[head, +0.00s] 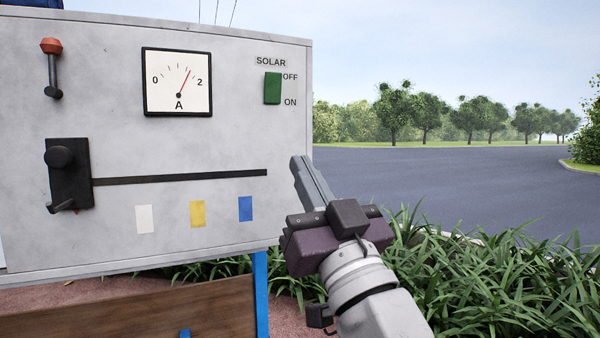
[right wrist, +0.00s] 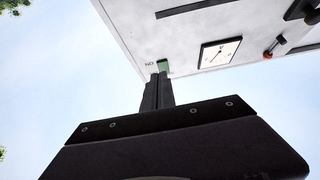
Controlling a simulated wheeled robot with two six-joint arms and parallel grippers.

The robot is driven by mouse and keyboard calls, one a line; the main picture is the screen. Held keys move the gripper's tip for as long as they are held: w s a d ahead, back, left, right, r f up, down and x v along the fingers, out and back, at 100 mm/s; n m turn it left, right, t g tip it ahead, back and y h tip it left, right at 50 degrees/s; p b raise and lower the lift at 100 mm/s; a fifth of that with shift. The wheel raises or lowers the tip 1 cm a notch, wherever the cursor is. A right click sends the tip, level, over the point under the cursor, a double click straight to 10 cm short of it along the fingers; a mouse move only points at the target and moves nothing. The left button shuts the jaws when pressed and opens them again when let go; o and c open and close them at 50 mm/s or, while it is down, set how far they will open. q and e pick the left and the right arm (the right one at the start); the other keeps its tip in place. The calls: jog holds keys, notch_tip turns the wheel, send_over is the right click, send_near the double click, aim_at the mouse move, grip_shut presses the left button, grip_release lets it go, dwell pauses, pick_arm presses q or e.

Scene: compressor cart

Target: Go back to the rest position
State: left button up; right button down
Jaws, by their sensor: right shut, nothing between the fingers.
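My right gripper (head: 299,162) is shut and empty in the head view, with its fingers pointing up and left. Its fingertips are near the right edge of the white control panel (head: 120,225), below the green solar switch (head: 272,88). Whether they touch the panel cannot be told. In the right wrist view the closed fingers (right wrist: 157,80) stand in front of the panel, and the green switch (right wrist: 163,66) shows just beyond the tips. My left gripper is not in view.
The panel carries a gauge (head: 177,82) with its needle right of centre, a red-tipped lever (head: 52,66), a black knob (head: 60,158) by a slot, and white, yellow and blue patches. Grass plants (head: 460,270) stand below right. Open road lies beyond.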

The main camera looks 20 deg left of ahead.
jog(key=w+d+f+m+t+h, duration=0.2)
jog(key=w+d+h, duration=0.1)
jog(key=w+d, duration=0.25)
jog(key=w+d+f+m+t+h, duration=0.1)
jog(key=w+d+f+t+h, duration=0.1)
jog(key=w+d+f+h, duration=0.3)
jog(key=w+d+f+m+g+h, duration=0.2)
jog(key=w+d+f+h, duration=0.2)
jog(key=w+d+f, duration=0.55)
jog(key=w+d+f+m+g+h, duration=0.2)
jog(key=d+f+g+h, duration=0.3)
jog(key=f, duration=0.9)
jog(key=s+d+f+m+g+h, duration=0.15)
jog(key=s+d+f, duration=0.35)
jog(key=f, duration=0.5)
jog(key=s+d+f+m+g, duration=0.1)
jog(key=s+d+f+g, duration=0.3)
jog(key=f, duration=0.5)
jog(key=s+d+f+g, duration=0.1)
jog(key=s+f+g, duration=0.2)
jog(key=s, duration=0.6)
jog(key=s+d+f+g, duration=0.1)
jog(key=s+f+g, duration=0.3)
jog(key=s+f, duration=0.4)
jog(key=shift+s, duration=0.8)
